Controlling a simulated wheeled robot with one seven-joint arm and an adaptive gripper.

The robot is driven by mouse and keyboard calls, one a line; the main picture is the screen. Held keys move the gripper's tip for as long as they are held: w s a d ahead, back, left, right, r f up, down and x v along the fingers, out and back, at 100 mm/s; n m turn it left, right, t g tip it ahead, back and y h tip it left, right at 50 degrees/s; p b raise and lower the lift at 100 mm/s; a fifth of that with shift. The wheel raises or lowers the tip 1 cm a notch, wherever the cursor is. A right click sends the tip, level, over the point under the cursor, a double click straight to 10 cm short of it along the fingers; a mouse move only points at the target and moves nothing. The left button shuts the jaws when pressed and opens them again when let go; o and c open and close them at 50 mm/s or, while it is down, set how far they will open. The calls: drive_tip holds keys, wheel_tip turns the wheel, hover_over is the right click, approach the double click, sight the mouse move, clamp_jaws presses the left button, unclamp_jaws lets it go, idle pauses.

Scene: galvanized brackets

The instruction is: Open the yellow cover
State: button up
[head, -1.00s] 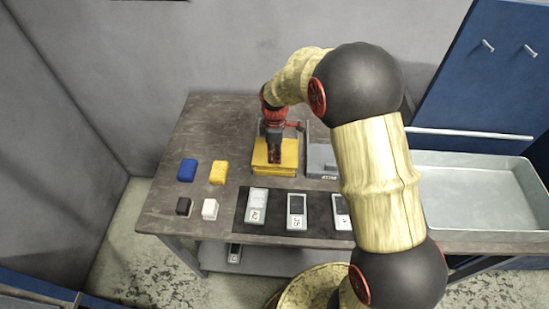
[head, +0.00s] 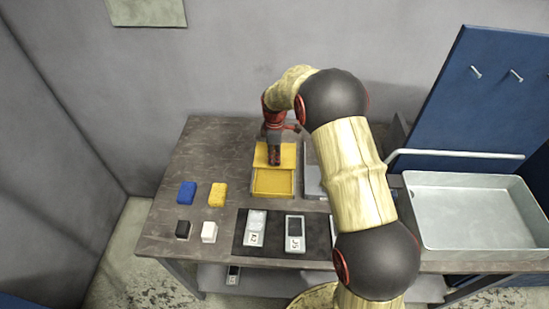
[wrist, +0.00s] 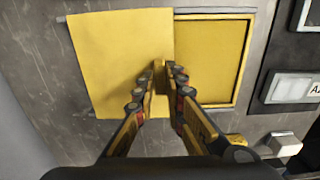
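The yellow cover (head: 264,155) is slid toward the back of the yellow box (head: 273,181), whose front part lies uncovered. In the wrist view the cover (wrist: 118,62) is at the left and the box's shallow inside (wrist: 212,60) shows at the right. My gripper (wrist: 164,66) points down at the cover's edge beside the opening. Its fingers are close together with a narrow yellow part of the cover between them. My gripper (head: 274,160) also shows in the head view, above the cover. The fingertips' exact contact is partly hidden.
A blue block (head: 186,192), a yellow block (head: 217,195), a black cube (head: 183,229) and a white cube (head: 209,232) lie on the table at left. Devices (head: 295,232) lie on a dark mat (head: 275,246) in front. A metal tray (head: 480,245) stands at right.

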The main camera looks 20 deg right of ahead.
drive_tip(key=o, duration=0.4)
drive_tip(key=shift+r, duration=0.1)
wheel_tip(320, 180, up, 12)
idle(0.6)
idle(0.4)
